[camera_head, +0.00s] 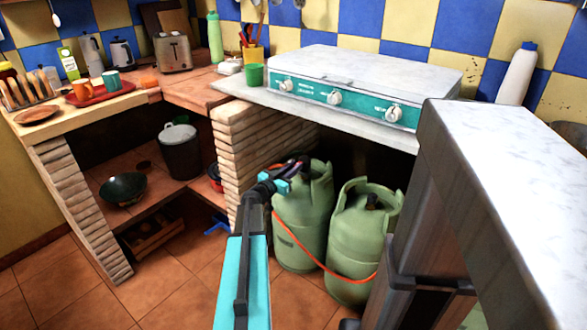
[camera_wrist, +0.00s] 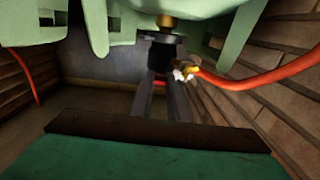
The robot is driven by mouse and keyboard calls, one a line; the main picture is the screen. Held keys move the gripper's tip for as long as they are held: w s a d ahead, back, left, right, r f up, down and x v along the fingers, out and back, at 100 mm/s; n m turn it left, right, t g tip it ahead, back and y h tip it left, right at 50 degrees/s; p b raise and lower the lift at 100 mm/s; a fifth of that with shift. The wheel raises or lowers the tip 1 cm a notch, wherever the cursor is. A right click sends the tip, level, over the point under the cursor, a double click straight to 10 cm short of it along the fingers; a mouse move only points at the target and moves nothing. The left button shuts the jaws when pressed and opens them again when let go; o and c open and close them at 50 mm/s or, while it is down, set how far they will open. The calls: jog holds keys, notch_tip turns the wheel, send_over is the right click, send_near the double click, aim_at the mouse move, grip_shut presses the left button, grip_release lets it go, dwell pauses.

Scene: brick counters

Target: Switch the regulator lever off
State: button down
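The regulator (camera_wrist: 162,52) is a dark block below a brass fitting (camera_wrist: 167,20) on a green gas cylinder, in the wrist view. A small red part (camera_wrist: 160,83), possibly the lever, shows just below it. An orange hose (camera_wrist: 250,80) joins near a yellow nozzle beside it. My gripper (camera_wrist: 165,88) points at the regulator, its two dark fingers reaching up to it. Contact and finger spacing are unclear. In the head view, my gripper (camera_head: 297,168) is at the top of the left gas cylinder (camera_head: 300,225), hiding the regulator.
A second gas cylinder (camera_head: 360,250) stands close on the right. A brick pillar (camera_head: 245,150) is on the left. The white counter with a closed stove (camera_head: 365,80) lies overhead. A marble-topped counter (camera_head: 500,190) is at right. Tiled floor (camera_head: 180,280) is open at front left.

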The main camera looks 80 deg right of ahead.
jog(key=shift+f, duration=0.1)
jog(key=shift+f+b, duration=0.15)
jog(key=shift+b, duration=0.45)
jog(key=f+g+h+b, duration=0.1)
jog(key=h+b, duration=0.1)
jog(key=b, duration=0.3)
jog(key=shift+f, duration=0.25)
jog(key=h+b, duration=0.1)
jog(key=b, duration=0.1)
jog(key=f+g+h+b, duration=0.1)
jog(key=b, duration=0.1)
jog(key=shift+s+d, duration=0.1)
jog(key=shift+d, duration=0.1)
jog(key=shift+f+g+h+b, duration=0.1)
jog(key=shift+g+h+b, duration=0.2)
jog(key=shift+h+b, duration=0.45)
jog(key=shift+s+b, duration=0.1)
jog(key=shift+b, duration=0.35)
